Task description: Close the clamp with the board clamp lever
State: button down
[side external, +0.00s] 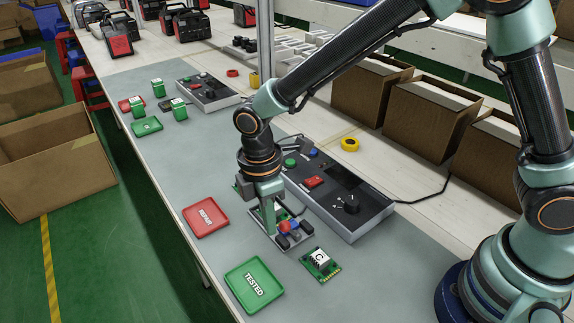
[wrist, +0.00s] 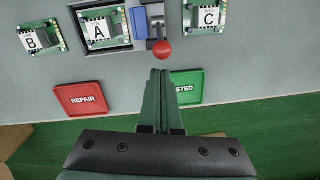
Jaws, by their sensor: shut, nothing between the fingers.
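The board clamp lever shows in the wrist view as a dark arm ending in a red ball knob (wrist: 161,49). It extends from a grey and blue clamp block (wrist: 140,22) at the right edge of the fixture. Board A (wrist: 101,27) lies in the fixture, left of the clamp. My gripper (wrist: 160,72) is shut and empty, with its fingertips just below the red knob in the wrist view. I cannot tell whether they touch it. In the side view my gripper (side external: 269,229) is low at the fixture beside the red knob (side external: 284,226) and partly hides the fixture.
Board B (wrist: 40,38) and board C (wrist: 207,17) lie either side of the fixture. A red REPAIR tray (side external: 206,216) and a green TESTED tray (side external: 254,286) lie near the table edge. A grey control box (side external: 335,195) stands close behind the fixture.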

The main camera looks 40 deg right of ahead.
jog(key=shift+d+r, duration=0.25)
jog(key=shift+d, duration=0.5)
dwell(0.4)
jog(key=shift+d+r, duration=0.25)
jog(key=shift+d, duration=0.25)
jog(key=d, duration=0.3)
jog(key=shift+d+r, duration=0.1)
jog(key=shift+r, duration=0.35)
jog(key=shift+r, duration=0.7)
